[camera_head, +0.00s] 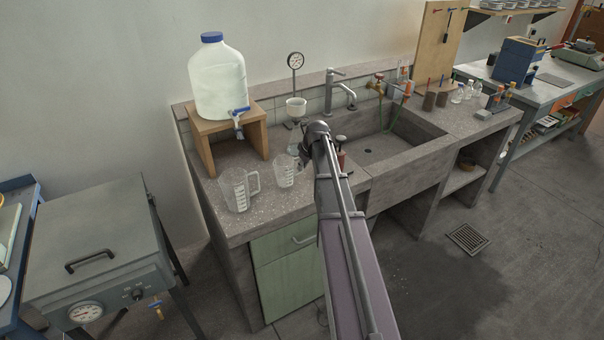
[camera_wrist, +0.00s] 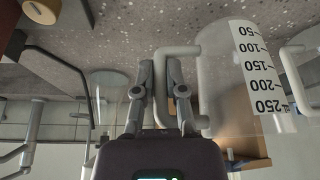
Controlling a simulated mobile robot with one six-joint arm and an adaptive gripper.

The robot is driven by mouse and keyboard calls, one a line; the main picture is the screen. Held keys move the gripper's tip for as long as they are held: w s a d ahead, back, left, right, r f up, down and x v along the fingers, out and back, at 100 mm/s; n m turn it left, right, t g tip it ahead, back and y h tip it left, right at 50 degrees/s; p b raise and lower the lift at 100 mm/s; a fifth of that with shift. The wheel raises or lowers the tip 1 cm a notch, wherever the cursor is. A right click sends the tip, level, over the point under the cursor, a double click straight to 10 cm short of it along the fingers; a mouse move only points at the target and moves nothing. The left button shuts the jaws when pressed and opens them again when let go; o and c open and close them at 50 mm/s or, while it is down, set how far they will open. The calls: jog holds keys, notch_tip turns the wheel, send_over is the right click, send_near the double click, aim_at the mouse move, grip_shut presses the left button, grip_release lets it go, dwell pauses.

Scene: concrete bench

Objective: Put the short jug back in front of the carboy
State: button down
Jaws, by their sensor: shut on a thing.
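The carboy (camera_head: 218,82), a big clear bottle with a blue cap and tap, sits on a wooden stand (camera_head: 258,137) at the bench's left end. The short jug (camera_head: 286,173), clear with a printed scale, is right of the stand's front. It also shows in the wrist view (camera_wrist: 222,75), inverted, base toward the bench. My gripper (camera_wrist: 160,62) is shut on its handle. In the head view my arm partly hides the gripper. I cannot tell whether the jug's base touches the bench. A taller clear jug (camera_head: 236,191) stands to its left, before the stand.
A funnel holder (camera_head: 296,108) and flask stand behind the short jug. The sink (camera_head: 372,152) with its tap (camera_head: 342,90) lies to the right. The bench's front edge is close to both jugs. The space under the wooden stand looks empty.

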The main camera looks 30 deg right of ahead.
jog(key=shift+w+f+b, duration=0.2)
jog(key=shift+f+b, duration=0.4)
jog(key=shift+f, duration=0.05)
jog(key=shift+f+b, duration=1.15)
jog(key=shift+f, duration=0.1)
jog(key=c, duration=0.7)
grip_release()
jog(key=shift+r, duration=0.2)
jog(key=p+v, duration=0.3)
jog(key=shift+a, duration=0.1)
jog(key=a+p+v, duration=0.1)
jog(key=p+v, duration=0.7)
jog(key=v, duration=0.1)
jog(key=shift+d, duration=0.55)
